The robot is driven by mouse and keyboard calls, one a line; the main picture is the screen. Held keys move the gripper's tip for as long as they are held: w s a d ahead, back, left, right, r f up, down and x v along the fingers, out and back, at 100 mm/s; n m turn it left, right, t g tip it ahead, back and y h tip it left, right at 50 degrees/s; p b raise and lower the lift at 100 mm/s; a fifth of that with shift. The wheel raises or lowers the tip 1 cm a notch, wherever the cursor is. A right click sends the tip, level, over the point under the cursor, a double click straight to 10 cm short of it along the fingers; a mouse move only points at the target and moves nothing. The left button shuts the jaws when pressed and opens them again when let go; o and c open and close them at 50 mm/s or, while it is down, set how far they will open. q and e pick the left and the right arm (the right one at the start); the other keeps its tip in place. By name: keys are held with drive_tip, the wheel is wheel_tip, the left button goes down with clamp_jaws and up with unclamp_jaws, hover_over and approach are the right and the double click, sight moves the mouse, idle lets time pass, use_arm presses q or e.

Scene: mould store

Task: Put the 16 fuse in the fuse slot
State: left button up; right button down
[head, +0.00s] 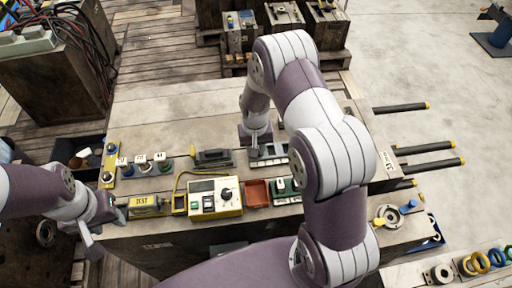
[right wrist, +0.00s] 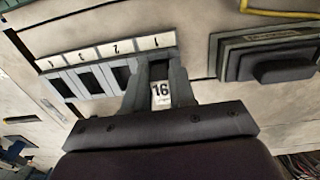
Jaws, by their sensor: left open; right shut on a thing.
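The 16 fuse (right wrist: 160,96), with a white label, is between the fingers of my right gripper (right wrist: 157,84), which is shut on it. The grey fuse block (right wrist: 92,80) has a row of dark slots under white number tags. The fuse is at the rightmost slot in the right wrist view; I cannot tell whether it has entered. In the head view my right gripper (head: 255,148) is over the fuse block (head: 270,158), and the fuse is hidden there. My left gripper (head: 106,217) is open and empty beside the yellow TEST box (head: 146,206).
Several labelled fuses (head: 141,161) stand at the left of the bench. A dark lidded block (head: 213,158) sits left of the fuse block, and a yellow meter box (head: 214,197) and red tray (head: 256,193) are in front. Dark bars (head: 402,107) stick out at right.

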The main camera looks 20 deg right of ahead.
drive_tip(key=shift+f, duration=0.2)
drive_tip(key=c, duration=0.8)
unclamp_jaws()
drive_tip(key=shift+c, duration=0.2)
drive_tip(key=c, duration=0.4)
drive_tip(key=shift+r, duration=0.1)
drive_tip(key=shift+r+p, duration=0.6)
drive_tip(key=shift+r, duration=0.05)
